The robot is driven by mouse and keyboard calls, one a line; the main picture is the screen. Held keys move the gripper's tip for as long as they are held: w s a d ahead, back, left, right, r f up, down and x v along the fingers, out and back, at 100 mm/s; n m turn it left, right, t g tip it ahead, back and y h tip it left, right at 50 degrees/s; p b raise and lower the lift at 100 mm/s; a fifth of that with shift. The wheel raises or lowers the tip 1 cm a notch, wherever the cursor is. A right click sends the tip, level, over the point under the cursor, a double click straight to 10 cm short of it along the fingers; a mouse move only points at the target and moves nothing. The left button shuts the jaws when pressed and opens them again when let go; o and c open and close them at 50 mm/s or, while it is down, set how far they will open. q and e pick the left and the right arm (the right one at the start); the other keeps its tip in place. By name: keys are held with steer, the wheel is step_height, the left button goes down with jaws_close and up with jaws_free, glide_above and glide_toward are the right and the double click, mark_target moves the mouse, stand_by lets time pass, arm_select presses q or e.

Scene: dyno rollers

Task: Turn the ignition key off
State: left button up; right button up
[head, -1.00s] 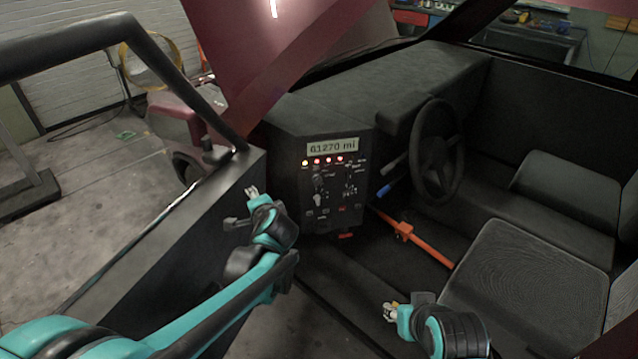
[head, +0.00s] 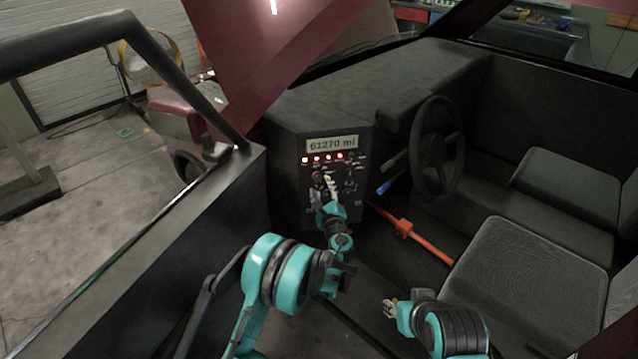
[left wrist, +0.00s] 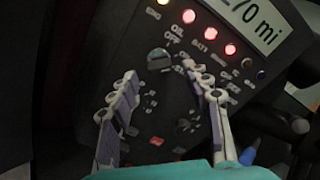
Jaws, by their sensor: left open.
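The dark control panel (head: 290,185) faces me below the dashboard. It carries a row of lit lamps and small switches. My left gripper (head: 322,188) is open in front of it and covers some controls. In the left wrist view the gripper (left wrist: 160,78) has its fingers spread with nothing between them. A grey rotary knob or key (left wrist: 159,58), labelled OFF nearby, sits on the panel just beyond and between the fingertips. I cannot tell for certain that it is the ignition key, or any contact. My right gripper (head: 389,309) is low near the seat, away from the panel.
The mileage display (head: 332,144) reads 61270 mi. The open door (head: 150,245) stands left of my left arm. The steering wheel (head: 437,148), a blue-tipped lever (head: 385,188) and an orange bar (head: 420,238) lie right of the panel. The seat (head: 530,270) is at the right.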

mark_target(319, 178)
arm_select(q)
steer(key=shift+b+x, duration=0.5)
steer(key=shift+x, duration=1.7)
steer(key=c, duration=1.1)
steer(key=n, duration=0.4)
steer(key=shift+r, duration=0.1)
steer(key=shift+w+r+n, duration=0.1)
steer(key=shift+n, duration=2.4)
